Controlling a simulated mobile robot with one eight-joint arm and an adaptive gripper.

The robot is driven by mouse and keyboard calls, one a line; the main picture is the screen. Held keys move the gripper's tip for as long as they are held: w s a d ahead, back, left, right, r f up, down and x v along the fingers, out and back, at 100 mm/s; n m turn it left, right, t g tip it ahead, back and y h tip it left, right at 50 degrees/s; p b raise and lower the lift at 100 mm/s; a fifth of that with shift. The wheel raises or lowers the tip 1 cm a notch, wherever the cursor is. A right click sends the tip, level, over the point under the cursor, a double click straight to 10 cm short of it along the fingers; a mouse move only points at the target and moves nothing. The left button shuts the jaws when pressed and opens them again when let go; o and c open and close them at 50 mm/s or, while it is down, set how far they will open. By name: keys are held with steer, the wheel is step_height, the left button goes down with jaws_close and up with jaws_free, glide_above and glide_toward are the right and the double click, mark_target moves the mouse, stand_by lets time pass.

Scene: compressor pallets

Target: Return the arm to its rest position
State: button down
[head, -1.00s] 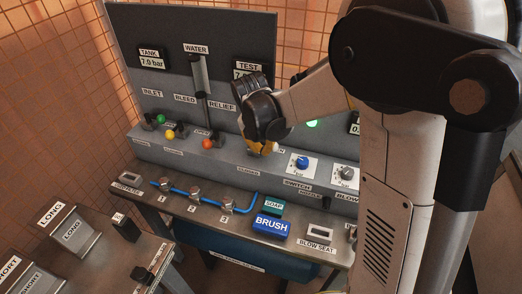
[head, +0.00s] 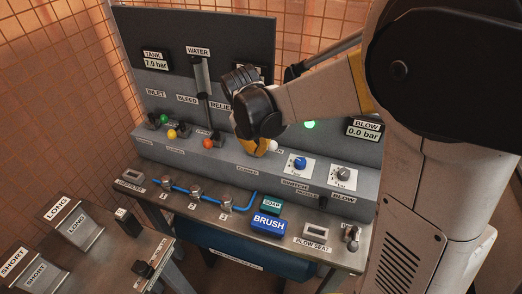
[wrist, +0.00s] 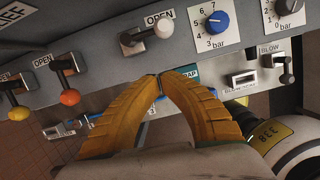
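My gripper (head: 262,150) hangs in front of the grey console, at the far end of my arm, which reaches in from the right of the head view. In the wrist view its two yellow fingers (wrist: 160,80) curve inward and their tips meet, with nothing seen between them. A lever with a white knob (wrist: 163,27), under an OPEN label, is just beyond the fingertips. The white knob also shows beside the gripper in the head view (head: 274,146). I cannot tell whether the fingers touch the lever.
The console (head: 220,165) carries green, yellow and orange levers, a blue dial (head: 300,163) and a grey dial (head: 343,174). A bench below holds the BRUSH block (head: 268,225) and BLOW SEAT (head: 314,231). Boxes marked LONG (head: 80,232) and SHORT (head: 36,273) stand front left.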

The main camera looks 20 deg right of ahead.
steer(key=s+d+r+m+t+y+b, duration=0.1)
steer(key=s+d+r+m+t, duration=0.15)
steer(key=s+r+m, duration=0.75)
steer(key=s+f+m+t+b, duration=0.1)
steer(key=s+m, duration=0.7)
steer(key=m, duration=0.9)
step_height(320, 180, down, 2)
steer(key=shift+s+d+f+m+t+y+b, duration=0.1)
steer(key=shift+s+d+m+t+y+b, duration=0.2)
steer(key=shift+t, duration=0.55)
